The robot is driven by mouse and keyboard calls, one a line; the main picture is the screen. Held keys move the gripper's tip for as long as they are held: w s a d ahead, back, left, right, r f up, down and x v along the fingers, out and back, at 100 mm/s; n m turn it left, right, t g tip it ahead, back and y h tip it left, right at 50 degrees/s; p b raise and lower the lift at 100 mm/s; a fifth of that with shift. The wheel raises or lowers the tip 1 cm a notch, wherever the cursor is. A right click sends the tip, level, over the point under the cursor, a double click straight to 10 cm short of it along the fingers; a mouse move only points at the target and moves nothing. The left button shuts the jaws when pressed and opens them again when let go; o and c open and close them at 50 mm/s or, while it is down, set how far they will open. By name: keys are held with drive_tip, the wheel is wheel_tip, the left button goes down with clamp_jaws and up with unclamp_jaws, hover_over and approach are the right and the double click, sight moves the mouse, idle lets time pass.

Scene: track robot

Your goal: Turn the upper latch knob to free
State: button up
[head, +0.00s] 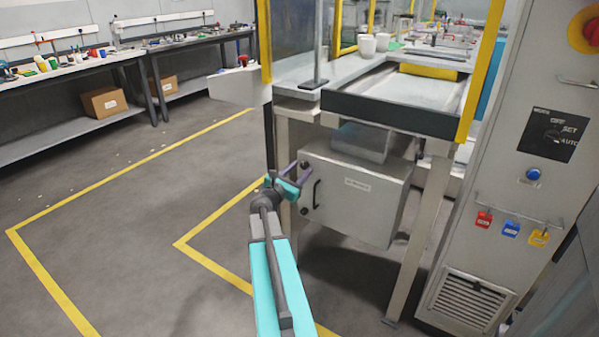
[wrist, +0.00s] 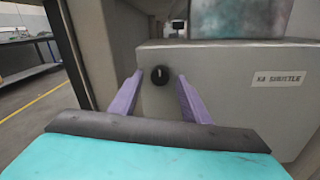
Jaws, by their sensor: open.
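The upper latch knob (wrist: 160,75) is a round black knob with a light mark pointing about straight up, near the upper left corner of the grey box front. In the wrist view my gripper (wrist: 158,80) is open, with one purple finger on each side of the knob. I cannot tell whether the fingers touch it. The grey box (head: 372,195) hangs under the machine table, with a dark handle (head: 316,194) on its front. A lower dark knob (head: 304,211) shows below. In the head view my gripper (head: 292,172) is at the box's upper left corner.
A table leg (head: 289,155) stands close to the left of the box, and another leg (head: 420,240) stands to its right. A control cabinet (head: 515,180) is at the right. The floor at left is open, with yellow lines.

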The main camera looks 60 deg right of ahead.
drive_tip(key=shift+d, duration=0.3)
